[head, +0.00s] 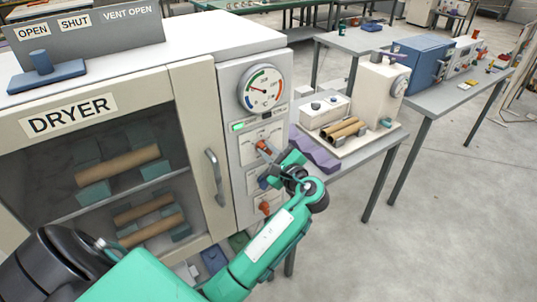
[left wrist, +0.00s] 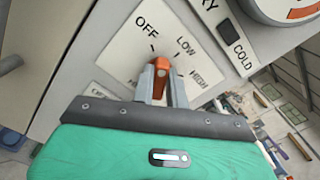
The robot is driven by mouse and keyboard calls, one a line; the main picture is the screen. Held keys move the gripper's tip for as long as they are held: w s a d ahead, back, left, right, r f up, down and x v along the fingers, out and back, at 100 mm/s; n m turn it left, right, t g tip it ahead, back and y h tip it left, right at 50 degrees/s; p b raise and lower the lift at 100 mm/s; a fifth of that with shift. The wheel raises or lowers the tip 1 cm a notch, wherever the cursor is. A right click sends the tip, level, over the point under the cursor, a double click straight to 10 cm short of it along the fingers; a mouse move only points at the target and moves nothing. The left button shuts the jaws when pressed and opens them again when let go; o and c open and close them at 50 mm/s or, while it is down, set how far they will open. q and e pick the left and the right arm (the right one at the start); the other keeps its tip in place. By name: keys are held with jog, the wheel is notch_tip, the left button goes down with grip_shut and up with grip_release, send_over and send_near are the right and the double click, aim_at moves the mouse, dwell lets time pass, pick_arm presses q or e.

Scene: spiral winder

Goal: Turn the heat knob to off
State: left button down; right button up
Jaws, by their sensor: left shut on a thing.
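The dryer's heat knob (head: 264,147) is orange and sits on the upper white dial plate below the round gauge. In the left wrist view the knob (left wrist: 161,68) is between the fingers of my left gripper (left wrist: 160,84), which is shut on it. The plate (left wrist: 150,45) around it reads OFF, LOW and HIGH. The knob's end lies near the OFF and LOW marks; I cannot tell exactly which it points to. In the head view my left gripper (head: 278,156) reaches the panel from below right. My right gripper is not in view.
A second orange knob (head: 265,208) is lower on the panel. The dryer door handle (head: 214,177) is left of the panel. The round gauge (head: 261,89) is above. A table (head: 376,158) with a winder and brown tubes stands at the right.

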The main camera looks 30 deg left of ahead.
pick_arm(q)
jog(key=n+b, duration=0.1)
jog(key=n, duration=0.1)
jog(key=n+b, duration=0.1)
jog(key=n, duration=0.1)
jog(key=shift+s+f+b, duration=0.1)
jog(key=shift+f+b, duration=0.1)
jog(key=shift+b, duration=0.2)
jog(key=shift+n, duration=0.4)
jog(key=shift+r+b, duration=0.1)
jog(key=shift+b, duration=0.2)
jog(key=c, duration=1.4)
grip_release()
